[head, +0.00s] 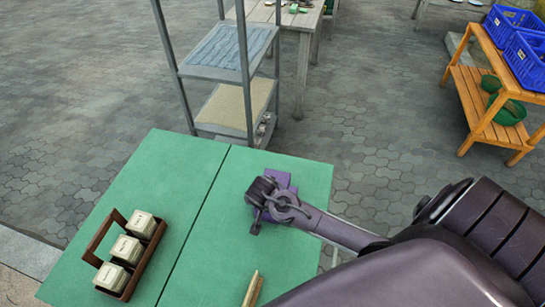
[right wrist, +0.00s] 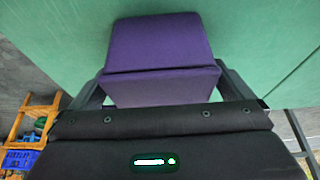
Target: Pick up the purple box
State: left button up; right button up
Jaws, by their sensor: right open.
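The purple box (head: 282,178) lies on the green table, partly hidden behind my right gripper (head: 264,203) in the head view. In the right wrist view the purple box (right wrist: 158,42) fills the upper middle. My right gripper (right wrist: 162,80) is open, with one finger on each side of the box's near part. I cannot tell whether the fingers touch it. My left gripper is not in view.
A brown wooden carrier (head: 104,246) with three pale blocks stands on the left of the green table (head: 180,180). A wooden stick (head: 252,288) lies at the front. A metal shelf (head: 222,92) stands behind the table. Table space left of the box is clear.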

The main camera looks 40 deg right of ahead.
jog(key=shift+x, duration=1.05)
jog(key=shift+r, duration=0.1)
jog(key=c, duration=1.1)
jog(key=shift+w, duration=0.1)
jog(key=shift+c, duration=0.2)
